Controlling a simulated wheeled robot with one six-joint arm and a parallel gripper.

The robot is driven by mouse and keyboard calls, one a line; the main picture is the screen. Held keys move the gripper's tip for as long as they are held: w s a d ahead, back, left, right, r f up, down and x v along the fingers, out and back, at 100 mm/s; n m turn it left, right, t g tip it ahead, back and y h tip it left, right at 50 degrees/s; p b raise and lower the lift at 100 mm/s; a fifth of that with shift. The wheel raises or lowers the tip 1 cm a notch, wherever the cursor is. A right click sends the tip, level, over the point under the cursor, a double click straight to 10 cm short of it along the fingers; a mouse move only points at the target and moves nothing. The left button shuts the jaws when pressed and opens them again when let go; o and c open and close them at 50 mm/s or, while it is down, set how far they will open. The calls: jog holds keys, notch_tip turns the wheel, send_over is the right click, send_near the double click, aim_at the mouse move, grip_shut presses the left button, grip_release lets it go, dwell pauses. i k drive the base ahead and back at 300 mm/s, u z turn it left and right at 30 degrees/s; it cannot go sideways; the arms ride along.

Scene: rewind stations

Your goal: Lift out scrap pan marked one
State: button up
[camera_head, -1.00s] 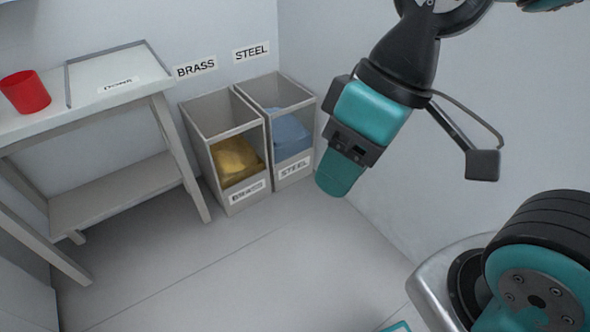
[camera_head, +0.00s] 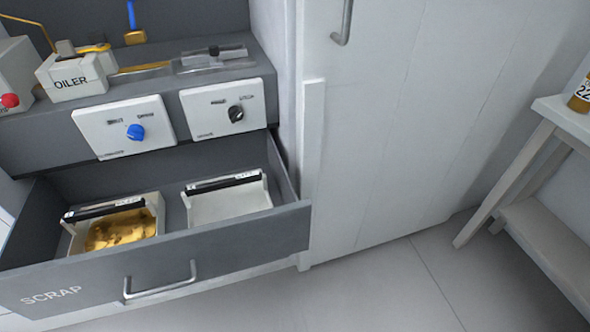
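A grey drawer marked SCRAP (camera_head: 230,240) stands open at the lower left. Two white pans sit side by side in it. The left pan (camera_head: 160,212) holds brass-coloured scrap (camera_head: 120,230). The right pan (camera_head: 228,204) looks empty. Each has a dark bar with a small label along its back edge, too small to read, so I cannot tell which is marked one. My gripper is not in view.
Above the drawer are two white panels, one with a blue knob (camera_head: 135,132), one with a black knob (camera_head: 236,114). An oiler (camera_head: 75,80) stands on the bench. A tall white cabinet (camera_head: 390,130) is right of the drawer. The floor (camera_head: 390,290) ahead is clear.

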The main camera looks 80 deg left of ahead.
aim_at(124, 220)
jog(key=u, duration=5.15)
jog(key=i, duration=1.4)
jog(key=z, duration=2.35)
